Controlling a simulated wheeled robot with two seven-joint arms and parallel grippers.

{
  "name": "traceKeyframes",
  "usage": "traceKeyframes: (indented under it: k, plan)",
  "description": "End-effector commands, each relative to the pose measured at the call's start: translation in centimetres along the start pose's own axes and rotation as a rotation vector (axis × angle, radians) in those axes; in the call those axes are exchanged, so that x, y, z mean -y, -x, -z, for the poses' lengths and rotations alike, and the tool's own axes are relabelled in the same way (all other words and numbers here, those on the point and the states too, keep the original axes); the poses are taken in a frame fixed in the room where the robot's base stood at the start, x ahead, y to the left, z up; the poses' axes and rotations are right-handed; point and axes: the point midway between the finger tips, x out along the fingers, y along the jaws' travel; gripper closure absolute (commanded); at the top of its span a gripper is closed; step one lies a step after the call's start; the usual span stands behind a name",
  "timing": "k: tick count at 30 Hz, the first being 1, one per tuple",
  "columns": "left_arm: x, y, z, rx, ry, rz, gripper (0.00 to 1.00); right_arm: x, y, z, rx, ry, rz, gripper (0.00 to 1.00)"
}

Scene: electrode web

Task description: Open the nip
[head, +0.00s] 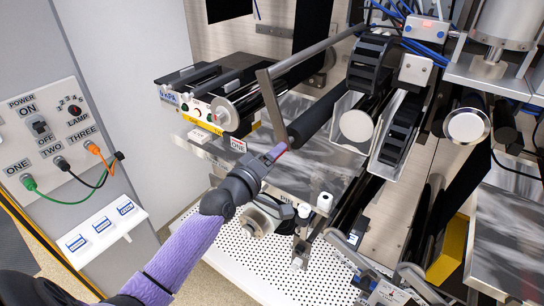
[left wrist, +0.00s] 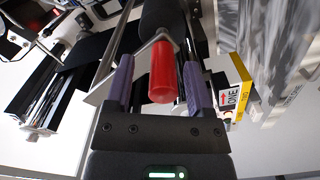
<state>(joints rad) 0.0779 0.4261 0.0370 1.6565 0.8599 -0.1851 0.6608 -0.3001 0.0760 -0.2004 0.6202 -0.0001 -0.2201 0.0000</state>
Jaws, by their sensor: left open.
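A grey lever (head: 272,105) with a long bar hangs in front of the machine in the head view. Its red handle (left wrist: 162,75) points toward the camera in the left wrist view; only a sliver of red shows in the head view. My left gripper (head: 277,153) is at the lever's lower end. In the left wrist view its two purple fingers (left wrist: 160,88) are open, one on each side of the red handle, with visible gaps. A black roller (head: 318,114) lies just behind the lever. My right gripper is not in view.
A switch panel (head: 45,135) with cables stands at the left. A perforated white tray (head: 215,252) lies below. Machine rollers and brackets crowd the right.

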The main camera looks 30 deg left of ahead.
Motion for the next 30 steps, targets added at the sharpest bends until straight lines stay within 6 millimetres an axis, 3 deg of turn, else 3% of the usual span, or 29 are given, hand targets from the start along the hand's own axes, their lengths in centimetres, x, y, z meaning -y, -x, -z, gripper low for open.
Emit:
traceKeyframes:
  k: [9, 21, 25, 30]
  plan:
    - [0.1, 0.4, 0.0, 0.001, -0.002, 0.002, 0.30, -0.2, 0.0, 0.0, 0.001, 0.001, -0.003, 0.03]
    - [0.3, 8.5, -0.1, 0.002, -0.002, 0.003, 0.30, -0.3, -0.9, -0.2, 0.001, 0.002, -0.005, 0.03]
    - [0.1, 9.8, -0.1, 0.002, -0.002, 0.001, 0.30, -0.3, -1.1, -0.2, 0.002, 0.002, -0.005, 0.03]
    - [0.1, 9.9, 0.0, 0.001, -0.002, 0.001, 0.30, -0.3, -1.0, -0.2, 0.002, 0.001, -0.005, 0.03]
